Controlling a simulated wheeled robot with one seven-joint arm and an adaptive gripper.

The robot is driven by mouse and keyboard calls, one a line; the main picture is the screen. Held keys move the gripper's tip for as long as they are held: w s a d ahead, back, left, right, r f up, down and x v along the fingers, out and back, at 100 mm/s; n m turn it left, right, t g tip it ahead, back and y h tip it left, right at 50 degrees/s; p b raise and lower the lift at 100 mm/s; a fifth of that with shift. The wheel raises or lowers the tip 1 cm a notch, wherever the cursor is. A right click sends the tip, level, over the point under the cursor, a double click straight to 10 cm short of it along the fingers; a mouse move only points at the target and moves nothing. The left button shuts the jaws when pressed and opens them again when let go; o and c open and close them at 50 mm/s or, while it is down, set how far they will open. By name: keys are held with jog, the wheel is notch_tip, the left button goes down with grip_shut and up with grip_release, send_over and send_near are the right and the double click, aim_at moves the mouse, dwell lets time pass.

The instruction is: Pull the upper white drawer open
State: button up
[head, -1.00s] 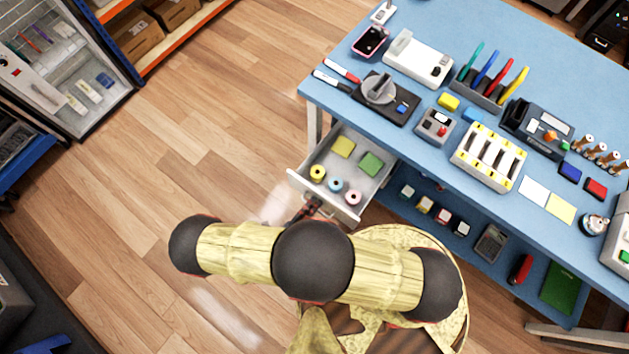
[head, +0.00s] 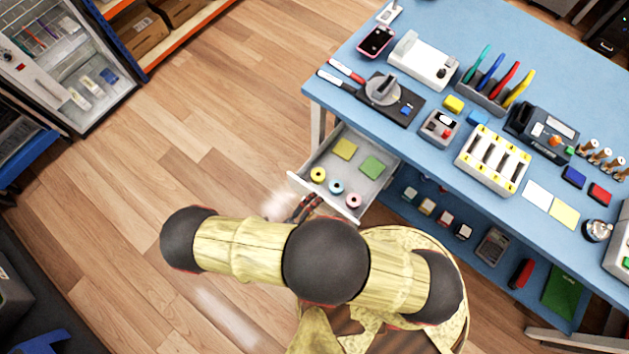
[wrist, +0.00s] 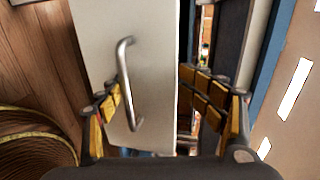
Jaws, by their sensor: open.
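The upper white drawer (head: 296,182) stands pulled out from under the left end of the blue workbench (head: 347,101). Inside it lie a yellow pad (head: 345,149), a green pad (head: 372,166) and yellow, blue and pink rolls. In the wrist view, the white drawer front (wrist: 97,38) carries a curved metal handle (wrist: 127,85). My gripper (wrist: 152,88) is open at the handle, which lies between the fingers, close to the left one. Contact cannot be told. In the head view, my gripper (head: 308,206) is at the drawer front, partly hidden by my arm.
Wooden floor (head: 215,130) is clear left of the drawer. The bench top holds a dial device (head: 382,90), a tool holder (head: 483,95) and a white slotted tray (head: 493,160). A lower blue shelf (head: 480,222) holds small boxes. A glass-fronted cabinet (head: 75,85) stands at far left.

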jog(key=o, duration=0.9)
jog(key=r, duration=0.4)
jog(key=shift+w+r, duration=0.3)
jog(key=shift+r, duration=0.5)
jog(key=shift+c, duration=0.4)
jog(key=shift+o, duration=0.6)
jog(key=shift+s+a+r, duration=0.15)
jog(key=shift+s+r, duration=0.05)
jog(key=shift+r, duration=0.3)
jog(key=f, duration=0.2)
jog(key=s+f+g, duration=0.1)
jog(key=shift+s+a+f+y, duration=0.1)
jog(key=shift+a+f+y, duration=0.05)
jog(key=shift+f+y, duration=0.2)
jog(key=shift+c, duration=0.3)
jog(key=shift+p+v, duration=0.35)
jog(key=shift+v, duration=0.45)
jog(key=c, duration=0.3)
jog(key=shift+s+a+f, duration=0.1)
jog(key=shift+s+a, duration=0.1)
jog(key=shift+s, duration=0.35)
jog(key=c, duration=1.5)
jog(key=shift+o, duration=0.2)
jog(key=shift+s+a+f, duration=0.1)
jog(key=shift+s+a, duration=0.15)
jog(key=shift+s, duration=0.2)
